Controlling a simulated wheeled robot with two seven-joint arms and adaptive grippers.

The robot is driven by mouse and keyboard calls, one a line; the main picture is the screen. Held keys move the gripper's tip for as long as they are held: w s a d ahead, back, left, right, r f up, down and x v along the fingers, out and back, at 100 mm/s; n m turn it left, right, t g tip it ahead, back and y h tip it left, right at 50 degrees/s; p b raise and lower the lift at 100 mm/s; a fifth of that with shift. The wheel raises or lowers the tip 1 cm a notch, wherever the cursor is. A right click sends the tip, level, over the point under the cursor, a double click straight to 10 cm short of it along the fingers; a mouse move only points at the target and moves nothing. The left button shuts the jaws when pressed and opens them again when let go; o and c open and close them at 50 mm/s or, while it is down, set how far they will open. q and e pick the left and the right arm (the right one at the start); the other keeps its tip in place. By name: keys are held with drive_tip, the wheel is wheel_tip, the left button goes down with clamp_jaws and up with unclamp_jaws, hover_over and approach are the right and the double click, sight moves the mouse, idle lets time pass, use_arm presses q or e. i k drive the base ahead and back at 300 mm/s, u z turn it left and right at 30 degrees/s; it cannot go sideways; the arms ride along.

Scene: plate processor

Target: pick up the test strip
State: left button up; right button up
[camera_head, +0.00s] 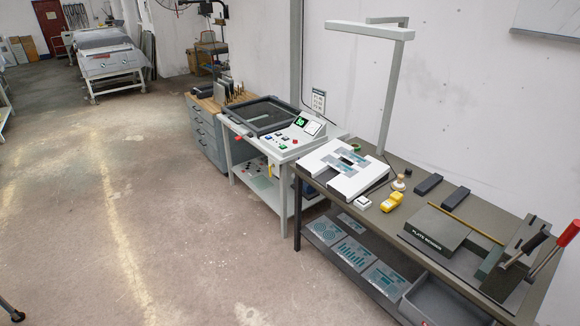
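No single object is clearly identifiable as the test strip at this distance. Small teal-grey pieces (352,158) lie on the white flat unit (371,186) on the long workbench (409,175); one of these may be the strip, but I cannot tell. Neither of my grippers is in view.
A processor unit (272,150) with a dark-framed top stands left of the workbench. A yellow device (391,202), dark blocks (428,184), a lamp frame (391,90) and a plate bender (436,228) are on the bench. Printed plates (352,252) lie below.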

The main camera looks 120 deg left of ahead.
sight(346, 169)
drive_tip(key=u, duration=2.65)
drive_tip(key=i, duration=0.7)
drive_tip(key=u, duration=0.95)
